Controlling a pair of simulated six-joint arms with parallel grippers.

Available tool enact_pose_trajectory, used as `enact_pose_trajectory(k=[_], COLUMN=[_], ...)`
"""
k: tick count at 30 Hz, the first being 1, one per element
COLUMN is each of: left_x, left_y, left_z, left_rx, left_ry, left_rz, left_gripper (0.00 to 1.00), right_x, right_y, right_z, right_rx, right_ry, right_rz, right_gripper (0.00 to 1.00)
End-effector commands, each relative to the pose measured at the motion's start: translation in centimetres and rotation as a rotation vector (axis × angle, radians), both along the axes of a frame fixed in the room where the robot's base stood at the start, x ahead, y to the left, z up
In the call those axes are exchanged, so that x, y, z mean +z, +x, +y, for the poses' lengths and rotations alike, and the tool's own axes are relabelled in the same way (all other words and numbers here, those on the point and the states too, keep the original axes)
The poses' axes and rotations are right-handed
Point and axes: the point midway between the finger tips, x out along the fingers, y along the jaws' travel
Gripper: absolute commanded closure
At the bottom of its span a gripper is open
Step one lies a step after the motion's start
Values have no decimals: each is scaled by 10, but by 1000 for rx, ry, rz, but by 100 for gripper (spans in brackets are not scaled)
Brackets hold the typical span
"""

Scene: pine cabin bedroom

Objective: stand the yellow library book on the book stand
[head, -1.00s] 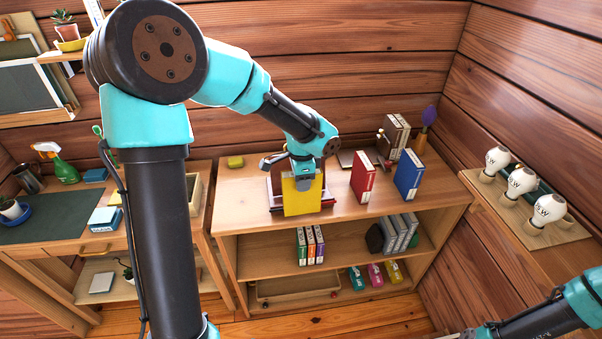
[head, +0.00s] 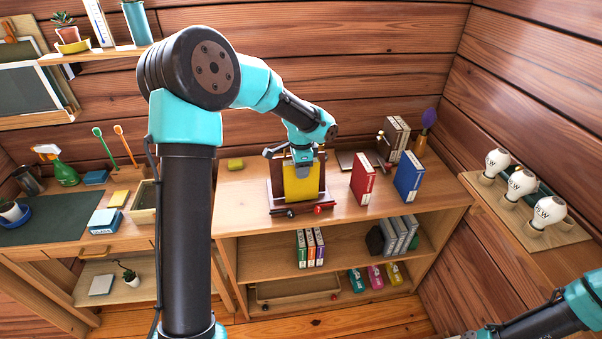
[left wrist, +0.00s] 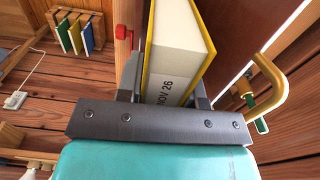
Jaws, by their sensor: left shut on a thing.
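The yellow library book (head: 299,186) is upright at the dark wooden book stand (head: 278,190) on top of the low bookcase. The stand's back panel is behind the book, and its front ledge shows below and in front. I cannot tell whether the book's lower edge touches the ledge. My left gripper (head: 302,164) is shut on the book's upper part. In the left wrist view the fingers of my left gripper (left wrist: 168,92) clasp the book (left wrist: 176,45) from both sides, beside the stand's brown panel (left wrist: 240,35). My right gripper is out of view.
A red book (head: 362,180) and a blue book (head: 408,176) stand to the right of the stand. Light bulbs (head: 520,184) stand on the right shelf.

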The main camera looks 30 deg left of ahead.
Motion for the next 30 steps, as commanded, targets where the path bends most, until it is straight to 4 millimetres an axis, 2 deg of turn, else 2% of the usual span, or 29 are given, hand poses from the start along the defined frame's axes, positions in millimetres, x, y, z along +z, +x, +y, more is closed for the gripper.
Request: enact_pose_trajectory(k=[3,5,17,18,26,30], left_x=[-16,-19,-23,-23,-23,-23], left_y=[0,0,0,0,0,0], left_z=[0,0,0,0,0,0], left_rx=[0,0,0,0,0,0], left_ry=[0,1,0,1,1,1], left_rz=[3,2,0,1,1,1], left_gripper=[100,100,100,65,41,41], right_x=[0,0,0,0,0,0], right_y=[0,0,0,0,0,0], right_z=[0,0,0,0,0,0], right_rx=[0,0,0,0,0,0], right_ry=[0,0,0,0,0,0], right_rz=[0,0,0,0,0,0], right_gripper=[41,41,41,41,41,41])
